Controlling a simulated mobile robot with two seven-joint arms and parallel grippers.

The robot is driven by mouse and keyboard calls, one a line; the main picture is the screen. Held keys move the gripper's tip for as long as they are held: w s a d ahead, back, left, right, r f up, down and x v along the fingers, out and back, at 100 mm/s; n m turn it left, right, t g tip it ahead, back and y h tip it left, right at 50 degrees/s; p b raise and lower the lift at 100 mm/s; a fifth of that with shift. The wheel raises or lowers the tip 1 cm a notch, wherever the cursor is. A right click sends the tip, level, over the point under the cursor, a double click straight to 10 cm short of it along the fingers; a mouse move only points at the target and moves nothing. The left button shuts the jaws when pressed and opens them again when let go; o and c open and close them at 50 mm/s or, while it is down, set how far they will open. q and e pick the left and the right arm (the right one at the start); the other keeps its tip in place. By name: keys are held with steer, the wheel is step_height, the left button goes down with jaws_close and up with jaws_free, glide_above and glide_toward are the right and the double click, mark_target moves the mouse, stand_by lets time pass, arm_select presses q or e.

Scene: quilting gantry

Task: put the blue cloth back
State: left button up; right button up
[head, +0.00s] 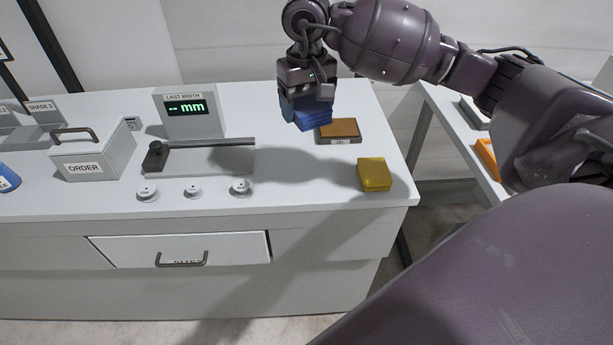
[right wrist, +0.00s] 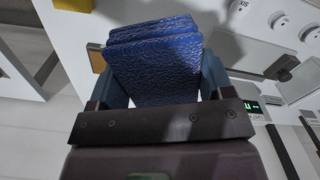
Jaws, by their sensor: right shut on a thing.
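The blue cloth (head: 313,118) is a folded stack with a textured surface. My right gripper (head: 306,101) is shut on it and holds it above the back right of the white table, just left of and above a small labelled tray (head: 340,140) with a brown pad on it. In the right wrist view the cloth (right wrist: 155,60) fills the space between the two fingers. A folded yellow cloth (head: 374,175) lies on the table near its right edge. My left gripper is not in view.
The white table (head: 290,205) holds an order box (head: 95,155), a width display (head: 190,112), a measuring bar (head: 200,157) and several small round knobs. A drawer (head: 180,250) is in its front. A second table with an orange item (head: 487,157) stands right, across a gap.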

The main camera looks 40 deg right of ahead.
mark_target(307, 181)
step_height(307, 181, down, 18)
steer(key=shift+f, duration=0.1)
stand_by(0.5)
steer(key=shift+f, duration=0.1)
steer(key=o, duration=0.9)
step_height(307, 181, up, 12)
steer(key=shift+r, duration=0.2)
stand_by(0.5)
